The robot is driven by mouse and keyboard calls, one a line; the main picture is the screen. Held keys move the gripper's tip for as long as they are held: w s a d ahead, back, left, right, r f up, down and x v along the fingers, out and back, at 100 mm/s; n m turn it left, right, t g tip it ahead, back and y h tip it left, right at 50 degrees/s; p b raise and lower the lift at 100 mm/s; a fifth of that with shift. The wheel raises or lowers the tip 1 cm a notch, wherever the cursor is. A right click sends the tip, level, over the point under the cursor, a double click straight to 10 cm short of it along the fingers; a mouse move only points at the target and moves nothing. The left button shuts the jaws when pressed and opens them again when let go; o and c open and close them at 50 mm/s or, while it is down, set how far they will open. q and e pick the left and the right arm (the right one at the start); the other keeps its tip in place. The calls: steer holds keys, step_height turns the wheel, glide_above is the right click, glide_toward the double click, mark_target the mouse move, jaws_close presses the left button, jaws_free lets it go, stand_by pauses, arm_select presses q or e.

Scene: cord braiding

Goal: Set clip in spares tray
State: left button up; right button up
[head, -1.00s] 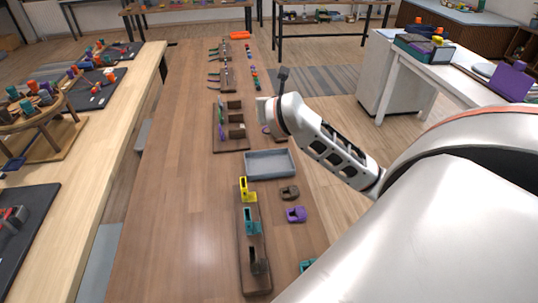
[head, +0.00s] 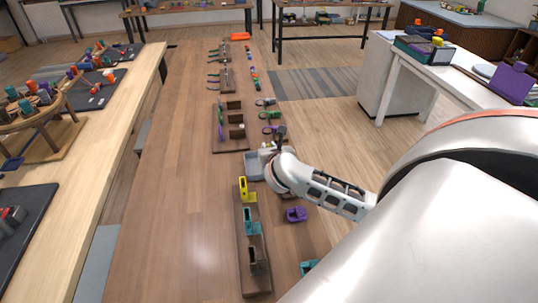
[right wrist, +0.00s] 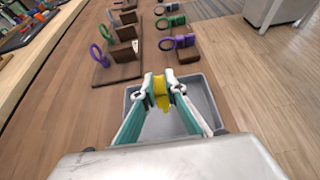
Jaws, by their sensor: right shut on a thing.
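My right gripper (right wrist: 162,84) is shut on a yellow clip (right wrist: 161,97) and holds it over the grey spares tray (right wrist: 208,100). The clip appears to be above the tray floor, but its exact height is hard to tell. In the head view, my right gripper (head: 267,151) is over the tray (head: 253,168), and my wrist hides much of the tray and the held clip. The visible tray floor looks empty. My left gripper is not in view.
A dark rack (head: 254,276) with yellow, teal and dark pieces stands just in front of the tray. A purple piece (head: 296,214) and a teal piece (head: 309,266) lie to its right. A brown holder (right wrist: 118,72) with rings stands behind the tray.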

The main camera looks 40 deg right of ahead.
steer(key=shift+f, duration=1.45)
steer(key=shift+f, duration=0.1)
steer(key=o, duration=0.8)
steer(key=v, duration=1.2)
